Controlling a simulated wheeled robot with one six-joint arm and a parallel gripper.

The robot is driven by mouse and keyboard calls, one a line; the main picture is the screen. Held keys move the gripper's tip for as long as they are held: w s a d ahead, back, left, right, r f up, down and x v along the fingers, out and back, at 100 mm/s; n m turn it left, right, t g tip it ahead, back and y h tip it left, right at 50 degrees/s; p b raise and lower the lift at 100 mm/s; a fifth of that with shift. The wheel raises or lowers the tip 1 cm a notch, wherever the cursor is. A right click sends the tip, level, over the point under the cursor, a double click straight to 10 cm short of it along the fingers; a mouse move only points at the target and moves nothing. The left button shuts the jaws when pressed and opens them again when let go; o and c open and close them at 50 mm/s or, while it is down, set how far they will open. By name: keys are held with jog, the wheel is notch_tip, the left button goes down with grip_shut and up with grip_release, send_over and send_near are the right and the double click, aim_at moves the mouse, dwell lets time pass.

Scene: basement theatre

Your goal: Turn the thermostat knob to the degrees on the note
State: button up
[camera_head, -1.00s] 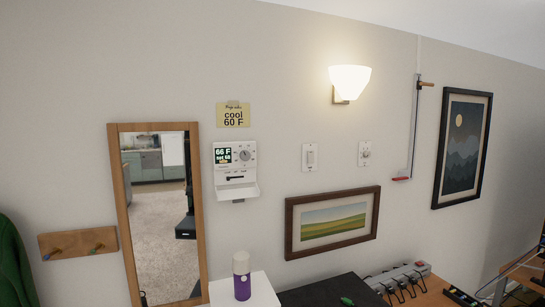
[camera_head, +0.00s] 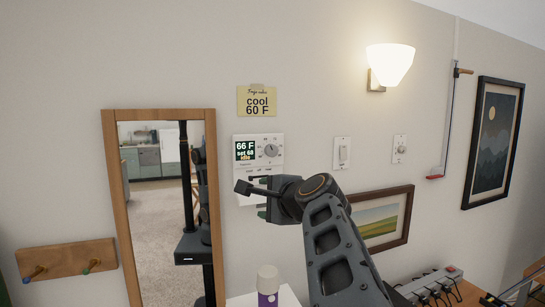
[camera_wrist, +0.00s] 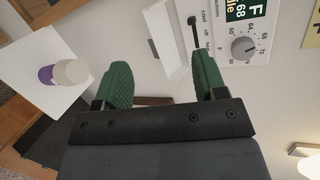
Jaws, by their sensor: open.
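The white thermostat (camera_head: 279,138) is on the wall and its screen reads 66 F, set 68, idle. Its round grey knob (camera_head: 270,151) sits right of the screen; it also shows in the wrist view (camera_wrist: 243,48), with numbers around it. A black slider (camera_wrist: 192,21) stands by the "cool" mark. The yellow note (camera_head: 257,101) above reads "cool 60 F". My gripper (camera_head: 263,197) is open and empty, in front of the thermostat's lower part, below the knob. In the wrist view its green fingers (camera_wrist: 160,66) are apart, left of the knob and not touching it.
A light switch (camera_head: 342,152) and a small dial plate (camera_head: 400,149) are to the right. A framed landscape (camera_head: 383,219) hangs below, partly behind my arm. A mirror (camera_head: 160,200) is left. A purple-and-white bottle (camera_head: 268,284) stands below on a white surface (camera_wrist: 38,52).

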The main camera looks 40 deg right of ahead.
aim_at(272, 150)
jog(key=s+d+r+m+t+h, duration=0.1)
jog(key=d+r+m+t+h, duration=0.2)
jog(key=d+r+m, duration=0.4)
jog(key=shift+n, duration=0.5)
jog(key=p+x, duration=0.1)
jog(key=x, duration=0.2)
jog(key=r+p+x, duration=0.1)
jog(key=x, duration=0.3)
jog(key=p+x, duration=0.1)
jog(key=x, duration=0.3)
jog(key=shift+w+d+r+p, duration=0.1)
jog(key=shift+r+p, duration=0.05)
jog(key=shift+p, duration=0.2)
jog(key=shift+x, duration=0.8)
jog(key=shift+c, duration=0.2)
jog(key=c, duration=0.9)
